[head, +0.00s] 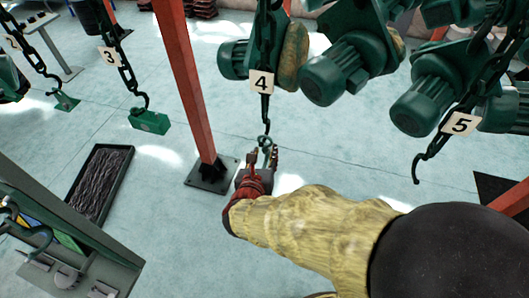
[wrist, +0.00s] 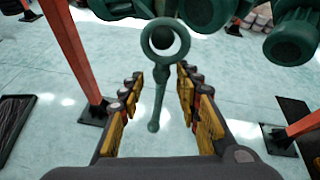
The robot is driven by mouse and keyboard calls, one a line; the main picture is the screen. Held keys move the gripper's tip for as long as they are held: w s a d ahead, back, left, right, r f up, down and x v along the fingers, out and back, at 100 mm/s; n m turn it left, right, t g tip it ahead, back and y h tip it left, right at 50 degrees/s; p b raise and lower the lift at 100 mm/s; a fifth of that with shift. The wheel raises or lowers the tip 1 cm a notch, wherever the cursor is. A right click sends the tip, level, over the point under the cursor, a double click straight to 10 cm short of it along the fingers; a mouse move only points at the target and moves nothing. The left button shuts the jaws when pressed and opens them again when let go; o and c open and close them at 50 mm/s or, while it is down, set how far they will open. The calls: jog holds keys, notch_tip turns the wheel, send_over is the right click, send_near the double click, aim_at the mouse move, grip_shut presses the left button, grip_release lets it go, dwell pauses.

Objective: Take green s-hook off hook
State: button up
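The green s-hook (head: 265,141) hangs at the lower end of the dark chain hook (head: 265,106) under label 4. In the wrist view the green s-hook (wrist: 160,85) shows a round ring at the top and a thin shank below, ending in a small knob. My gripper (head: 262,160) is just below the chain hook, around the lower part of the green piece. In the wrist view my gripper (wrist: 157,95) is open, with a yellow-padded finger on each side of the shank and gaps on both sides. The contact between ring and chain hook is hidden there.
A green block (head: 149,121) hangs from hook 3, and hook 5 (head: 418,165) hangs empty at right. Green hoist motors (head: 335,72) crowd above. A red post (head: 185,75) stands left of my gripper. A grey bench (head: 75,262) is at lower left.

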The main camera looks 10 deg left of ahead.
jog(key=x, duration=0.6)
jog(key=shift+w+f, duration=0.2)
jog(key=shift+w, duration=0.15)
jog(key=shift+d, duration=0.1)
jog(key=shift+c, duration=0.7)
grip_shut()
